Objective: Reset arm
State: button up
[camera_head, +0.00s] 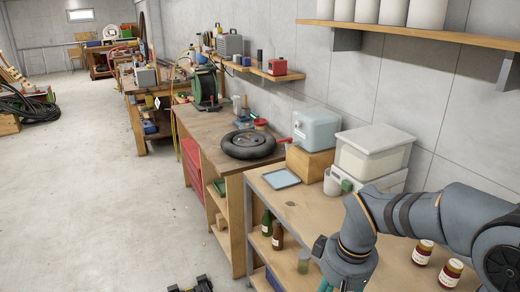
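My arm (448,217) reaches in from the right edge over the near workbench and bends down at a grey joint (345,262) by the bench's front side. Beyond that joint the arm runs out of the bottom of the picture. A dark shape (190,286) pokes up at the bottom edge; it may be part of my gripper, but too little shows to tell. No fingertips can be made out, and nothing held is visible.
The near workbench (320,212) holds a blue tray (281,178), a white lidded container (372,150), a blue-grey box (316,127) and two red-brown jars (422,252) close to my arm. A wall shelf (410,34) hangs above. The concrete floor (90,200) at left is clear.

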jog(key=s+a+f+n+y+b, duration=0.1)
jog(key=s+a+f+n+b, duration=0.3)
jog(key=s+a+f, duration=0.3)
jog(key=shift+s+a+f, duration=0.15)
jog(key=shift+s+f, duration=0.95)
jog(key=shift+s, duration=1.1)
